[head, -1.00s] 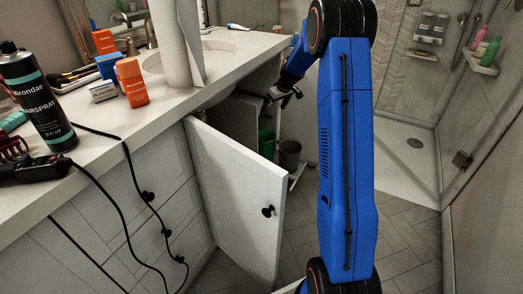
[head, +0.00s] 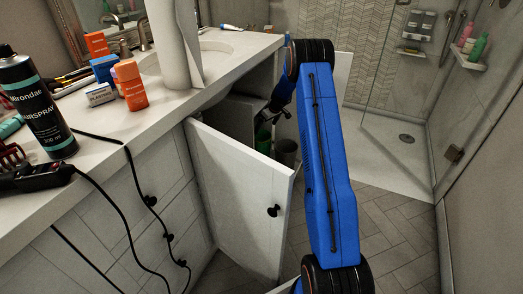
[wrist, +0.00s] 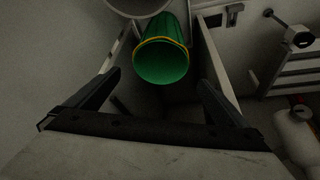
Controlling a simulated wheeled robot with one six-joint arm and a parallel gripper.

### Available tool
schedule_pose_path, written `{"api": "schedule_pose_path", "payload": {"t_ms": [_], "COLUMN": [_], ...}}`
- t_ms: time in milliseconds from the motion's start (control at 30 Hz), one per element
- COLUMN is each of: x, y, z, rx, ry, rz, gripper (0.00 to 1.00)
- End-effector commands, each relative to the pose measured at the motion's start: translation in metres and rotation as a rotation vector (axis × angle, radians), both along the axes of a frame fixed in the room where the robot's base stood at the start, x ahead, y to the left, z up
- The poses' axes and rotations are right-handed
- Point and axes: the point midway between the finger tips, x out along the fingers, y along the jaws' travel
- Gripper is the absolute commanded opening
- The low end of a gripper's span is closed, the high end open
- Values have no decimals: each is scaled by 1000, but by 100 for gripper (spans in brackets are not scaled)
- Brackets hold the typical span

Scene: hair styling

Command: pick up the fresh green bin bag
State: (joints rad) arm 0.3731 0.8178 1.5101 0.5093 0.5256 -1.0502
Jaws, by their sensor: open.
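The green bin bag (wrist: 162,58) is a rolled green shape with a yellow band round its near end, at the top middle of the wrist view. In the head view a green patch of it (head: 263,139) shows inside the open cabinet, partly hidden by the door and my arm. My gripper (wrist: 158,88) is open and empty. Its two dark fingers stand wide apart, with the bag beyond them and between their lines. In the head view my gripper (head: 268,117) is at the cabinet opening, small and dark.
The white cabinet door (head: 245,200) stands open in front of the opening. A grey bin (head: 286,151) is beside the green bag. The counter (head: 150,115) above holds a hairspray can (head: 38,110) and boxes. A white rack (wrist: 290,70) stands at right in the wrist view.

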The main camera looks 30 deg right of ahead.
Motion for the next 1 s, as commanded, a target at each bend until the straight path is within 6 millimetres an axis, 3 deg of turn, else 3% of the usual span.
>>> {"api": "schedule_pose_path", "payload": {"t_ms": [233,567,1000], "x": [15,22,38], "y": [5,7,11], "z": [-38,-55,-99], "rx": [1,1,1], "ry": [1,1,1], "rz": [-1,-1,0], "gripper": [100,100,100]}}
